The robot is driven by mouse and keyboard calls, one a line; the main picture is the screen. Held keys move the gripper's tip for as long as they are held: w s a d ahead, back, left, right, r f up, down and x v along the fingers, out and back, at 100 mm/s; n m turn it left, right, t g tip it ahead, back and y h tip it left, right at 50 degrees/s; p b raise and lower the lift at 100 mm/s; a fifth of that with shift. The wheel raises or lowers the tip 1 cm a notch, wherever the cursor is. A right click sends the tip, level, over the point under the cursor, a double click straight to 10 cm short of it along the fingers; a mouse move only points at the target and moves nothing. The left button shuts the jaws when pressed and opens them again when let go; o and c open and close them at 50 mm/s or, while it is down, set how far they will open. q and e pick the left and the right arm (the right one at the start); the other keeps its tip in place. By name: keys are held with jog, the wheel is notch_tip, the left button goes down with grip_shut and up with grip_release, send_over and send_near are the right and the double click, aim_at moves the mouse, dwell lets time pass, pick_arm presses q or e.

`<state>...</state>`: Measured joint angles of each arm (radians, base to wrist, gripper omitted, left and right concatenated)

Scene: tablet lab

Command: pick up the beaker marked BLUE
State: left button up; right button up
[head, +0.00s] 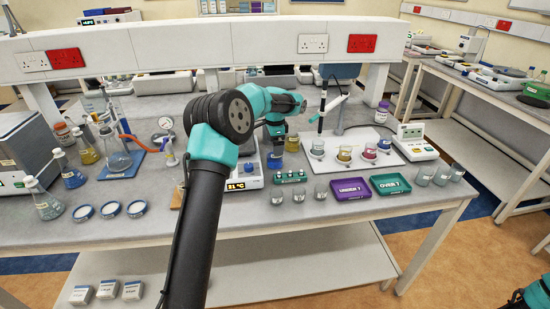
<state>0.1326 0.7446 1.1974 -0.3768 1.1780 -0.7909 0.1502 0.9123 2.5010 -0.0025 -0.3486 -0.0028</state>
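Several small beakers with coloured contents stand on a white board right of centre: a greyish one (318,147), a yellowish one (344,154), a pink-purple one (370,152) and a bluish one (384,145). Their markings are too small to read, so I cannot tell which is marked BLUE. A blue vessel (275,160) stands left of the board, just below my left gripper (277,143). The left fingers are small and partly hidden by the arm, so their opening and any contact are unclear.
A green rack (290,177) and clear beakers (299,195) stand in front. Purple (350,189) and green (390,184) trays lie right of them. A digital instrument (413,145) stands right of the board. Flasks (116,160) crowd the left.

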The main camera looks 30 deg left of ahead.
pick_arm(q)
jog(key=shift+f, duration=1.6)
jog(key=c, duration=1.1)
